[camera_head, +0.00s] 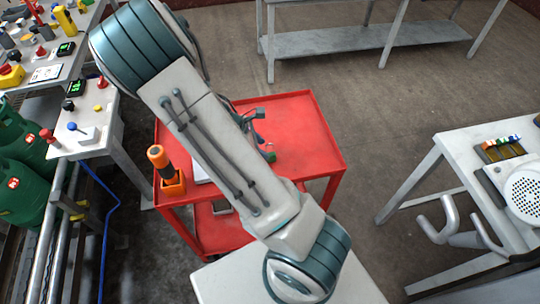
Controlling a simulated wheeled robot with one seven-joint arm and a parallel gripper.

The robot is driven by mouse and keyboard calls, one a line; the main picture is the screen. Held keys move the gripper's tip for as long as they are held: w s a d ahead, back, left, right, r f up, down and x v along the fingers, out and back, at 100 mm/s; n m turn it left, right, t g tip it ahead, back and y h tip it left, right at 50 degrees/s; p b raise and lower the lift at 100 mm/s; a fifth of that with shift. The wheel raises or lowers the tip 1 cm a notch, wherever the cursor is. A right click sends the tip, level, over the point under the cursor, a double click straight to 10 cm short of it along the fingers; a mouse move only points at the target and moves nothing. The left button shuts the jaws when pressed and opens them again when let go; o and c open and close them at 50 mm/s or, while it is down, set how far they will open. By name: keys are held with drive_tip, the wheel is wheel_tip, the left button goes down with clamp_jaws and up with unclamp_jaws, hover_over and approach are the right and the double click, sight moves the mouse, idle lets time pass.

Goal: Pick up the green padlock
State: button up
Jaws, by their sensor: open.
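A small green object (270,156), which looks like the green padlock, lies on the red cart's top (305,125), just right of my arm. Part of it is hidden, and its details are too small to make out. My gripper (263,143) is partly hidden behind my own arm. Its dark parts show above the red top, close to the green object on its far side. The gripper is open. I cannot tell whether its fingers are around the padlock or beside it.
An orange and black tool (160,162) stands in an orange holder at the cart's left edge. A white item (203,170) lies beside it, partly behind my arm. A control bench (100,130) and green cylinders (22,185) are left. A white table (470,150) is right.

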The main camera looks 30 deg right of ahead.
drive_tip(key=shift+p+x, duration=0.45)
drive_tip(key=shift+x, duration=2.4)
drive_tip(key=shift+a, duration=0.1)
clamp_jaws()
